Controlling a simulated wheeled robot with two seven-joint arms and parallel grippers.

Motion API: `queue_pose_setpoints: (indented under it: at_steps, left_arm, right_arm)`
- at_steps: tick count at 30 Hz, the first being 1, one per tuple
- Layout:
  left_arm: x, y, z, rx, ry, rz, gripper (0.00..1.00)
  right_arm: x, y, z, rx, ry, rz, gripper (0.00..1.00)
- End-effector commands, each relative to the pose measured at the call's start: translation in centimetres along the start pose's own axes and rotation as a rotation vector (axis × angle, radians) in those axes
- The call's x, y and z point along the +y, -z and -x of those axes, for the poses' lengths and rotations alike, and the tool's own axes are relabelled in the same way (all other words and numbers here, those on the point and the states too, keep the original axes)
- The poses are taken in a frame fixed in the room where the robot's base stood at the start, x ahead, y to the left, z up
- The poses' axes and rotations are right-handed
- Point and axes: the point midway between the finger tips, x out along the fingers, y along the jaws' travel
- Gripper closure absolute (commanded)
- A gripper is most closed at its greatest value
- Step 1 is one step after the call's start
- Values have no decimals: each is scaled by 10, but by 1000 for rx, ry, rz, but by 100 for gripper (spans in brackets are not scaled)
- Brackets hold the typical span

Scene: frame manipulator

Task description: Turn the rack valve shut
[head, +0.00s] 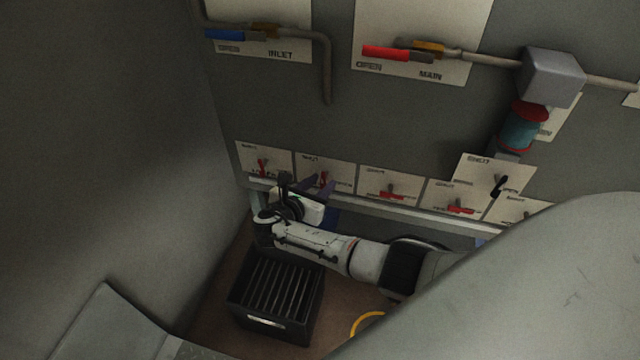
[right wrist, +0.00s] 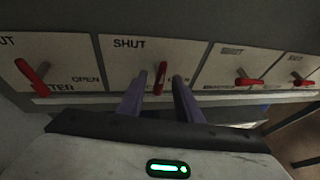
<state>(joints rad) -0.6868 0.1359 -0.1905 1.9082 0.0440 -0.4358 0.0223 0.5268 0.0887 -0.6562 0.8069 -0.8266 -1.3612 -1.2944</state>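A row of white valve cards with red handles runs along the wall's lower edge. I cannot read which is the rack valve. My right gripper (head: 314,184) is at the second card from the left, its purple fingers apart. In the right wrist view the open gripper (right wrist: 158,88) has that card's red handle (right wrist: 159,78) between its fingertips, with a gap on each side. That handle stands nearly upright, between the words SHUT and OPEN. It also shows in the head view (head: 323,180). My left gripper is out of view.
Neighbouring red handles (head: 262,167) and (head: 392,191) sit close on either side. A black-handled valve (head: 498,186) is farther right. Above are a blue inlet lever (head: 225,35) and a red main lever (head: 385,53). A black slotted crate (head: 277,297) stands below my arm.

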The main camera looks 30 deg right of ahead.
Motion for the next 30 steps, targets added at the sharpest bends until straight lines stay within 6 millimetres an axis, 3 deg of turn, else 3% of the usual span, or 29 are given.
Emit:
queue_pose_setpoints:
  at_steps: [8,21,30]
  left_arm:
    - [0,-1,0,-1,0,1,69]
    - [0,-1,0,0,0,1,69]
    - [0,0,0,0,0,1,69]
  right_arm:
    - [1,1,9,1,-3,-2,68]
    - [1,1,88,2,-2,-1,68]
    - [0,0,104,0,0,0,68]
